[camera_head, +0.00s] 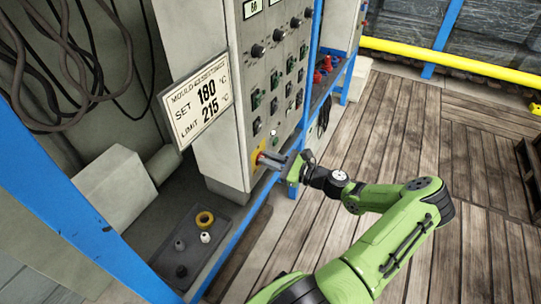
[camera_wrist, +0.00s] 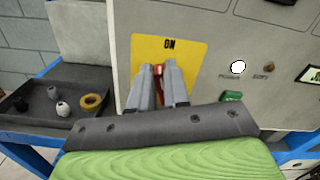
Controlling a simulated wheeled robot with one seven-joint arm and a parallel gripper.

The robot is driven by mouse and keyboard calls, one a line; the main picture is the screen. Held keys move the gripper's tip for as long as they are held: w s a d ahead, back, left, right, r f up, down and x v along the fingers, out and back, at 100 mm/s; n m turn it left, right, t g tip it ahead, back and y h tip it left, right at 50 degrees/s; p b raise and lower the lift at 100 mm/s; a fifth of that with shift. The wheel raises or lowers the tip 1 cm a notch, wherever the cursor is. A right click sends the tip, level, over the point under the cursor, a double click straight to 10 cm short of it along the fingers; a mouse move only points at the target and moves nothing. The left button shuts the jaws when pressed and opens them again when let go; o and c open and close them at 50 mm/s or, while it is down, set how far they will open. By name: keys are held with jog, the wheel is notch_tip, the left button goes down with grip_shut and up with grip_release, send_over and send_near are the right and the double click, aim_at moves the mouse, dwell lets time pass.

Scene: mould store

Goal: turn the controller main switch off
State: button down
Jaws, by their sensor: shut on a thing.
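The grey controller cabinet (camera_head: 200,110) stands on a blue-framed shelf, its panel full of knobs and switches. Low on the panel is a yellow plate (camera_wrist: 197,50) marked ON, which also shows in the head view (camera_head: 256,171). The red main switch handle (camera_wrist: 158,71) sits on this plate, standing about upright below the word ON. My gripper (camera_wrist: 159,75) is shut on the red handle, one finger on each side. In the head view my gripper (camera_head: 266,157) reaches the plate from the right. The fingers hide most of the handle.
A dark tray (camera_head: 219,222) with a yellow ring (camera_head: 205,219) and several small knobs lies left of the plate. A sign (camera_head: 197,99) reads SET 180, LIMIT 215. A green switch (camera_wrist: 231,96) is close right of my fingers.

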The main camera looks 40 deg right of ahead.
jog(key=n, duration=0.3)
jog(key=shift+s+a+f+n, duration=0.1)
jog(key=shift+a+f+n, duration=0.1)
jog(key=shift+a+n, duration=0.2)
jog(key=n, duration=0.3)
jog(key=shift+s+a+f+n, duration=0.1)
jog(key=shift+a+f+n, duration=0.1)
jog(key=shift+f+n, duration=0.15)
jog(key=n, duration=0.1)
jog(key=n+b, duration=0.1)
jog(key=n, duration=0.1)
jog(key=shift+a+f+n, duration=0.15)
jog(key=shift+f+n, duration=0.1)
jog(key=shift+f, duration=0.15)
jog(key=shift+s+f+n+b, duration=0.15)
jog(key=shift+n+b, duration=0.3)
jog(key=shift+n, duration=0.35)
jog(key=shift+w+f+n+b, duration=0.1)
jog(key=shift+n+b, duration=0.3)
jog(key=shift+n, duration=0.4)
jog(key=c, duration=1.1)
grip_release()
jog(key=p+v, duration=0.2)
jog(key=v, duration=1.3)
jog(key=shift+s+p, duration=0.3)
jog(key=shift+s, duration=0.1)
